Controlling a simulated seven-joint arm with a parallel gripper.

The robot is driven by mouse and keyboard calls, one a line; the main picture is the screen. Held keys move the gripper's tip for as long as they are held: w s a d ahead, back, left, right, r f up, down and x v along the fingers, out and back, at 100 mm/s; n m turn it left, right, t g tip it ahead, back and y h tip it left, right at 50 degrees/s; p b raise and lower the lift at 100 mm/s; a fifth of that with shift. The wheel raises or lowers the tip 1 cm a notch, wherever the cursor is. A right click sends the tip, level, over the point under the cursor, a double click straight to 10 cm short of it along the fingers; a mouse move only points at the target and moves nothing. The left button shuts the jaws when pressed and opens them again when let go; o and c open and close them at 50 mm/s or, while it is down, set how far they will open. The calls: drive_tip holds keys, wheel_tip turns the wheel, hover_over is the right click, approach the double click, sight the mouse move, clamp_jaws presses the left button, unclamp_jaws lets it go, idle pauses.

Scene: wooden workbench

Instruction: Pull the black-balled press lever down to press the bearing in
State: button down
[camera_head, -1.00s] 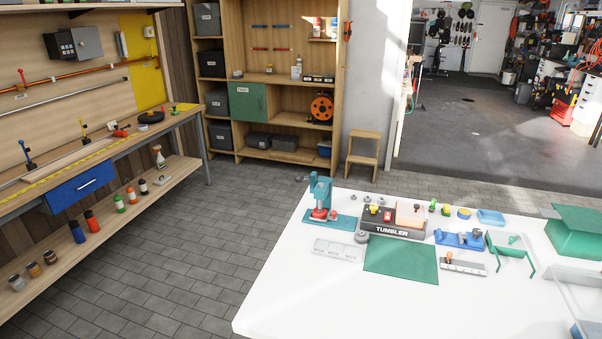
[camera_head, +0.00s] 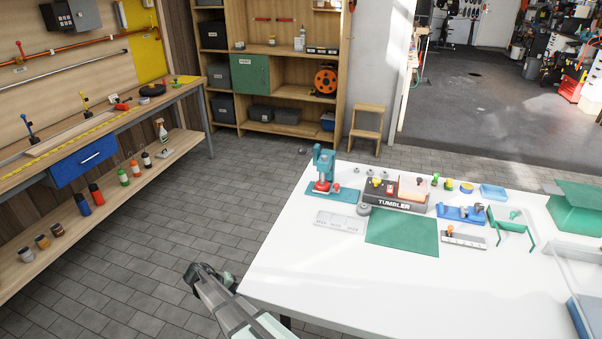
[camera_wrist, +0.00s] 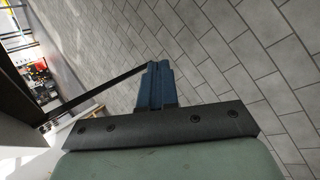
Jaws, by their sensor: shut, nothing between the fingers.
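The teal press (camera_head: 323,163) stands upright on a teal base plate (camera_head: 347,195) at the left back of the white table. A red part (camera_head: 322,186) sits at its foot. The press lever and its black ball are too small to make out, and I cannot tell the bearing apart. My gripper (camera_head: 194,273) is off the table's front left corner, over the grey floor, well apart from the press. In the wrist view its blue-grey fingers (camera_wrist: 155,84) are together with nothing between them; the press does not show there.
The white table (camera_head: 300,270) has a bare front part. A dark TUMBLER block (camera_head: 394,204), a green mat (camera_head: 402,232), a grey labelled tray (camera_head: 340,222) and a blue fixture (camera_head: 461,214) lie right of or before the press. A wooden workbench (camera_head: 100,150) stands at left.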

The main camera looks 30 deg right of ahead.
drive_tip(key=w+r+t+y, duration=0.1)
drive_tip(key=w+r, duration=0.3)
drive_tip(key=r, duration=0.3)
drive_tip(key=w+r, duration=0.4)
drive_tip(key=r, duration=0.3)
wheel_tip(320, 180, up, 49)
drive_tip(key=m+t+y, duration=0.3)
drive_tip(key=m+y, duration=0.1)
drive_tip(key=m, duration=0.6)
hover_over(301, 149)
drive_tip(key=s+a, duration=0.2)
drive_tip(key=x, duration=0.9)
drive_tip(key=s+a+x, duration=0.1)
drive_tip(key=x, duration=0.4)
drive_tip(key=shift+f, duration=0.2)
drive_tip(key=shift+s+a, duration=0.1)
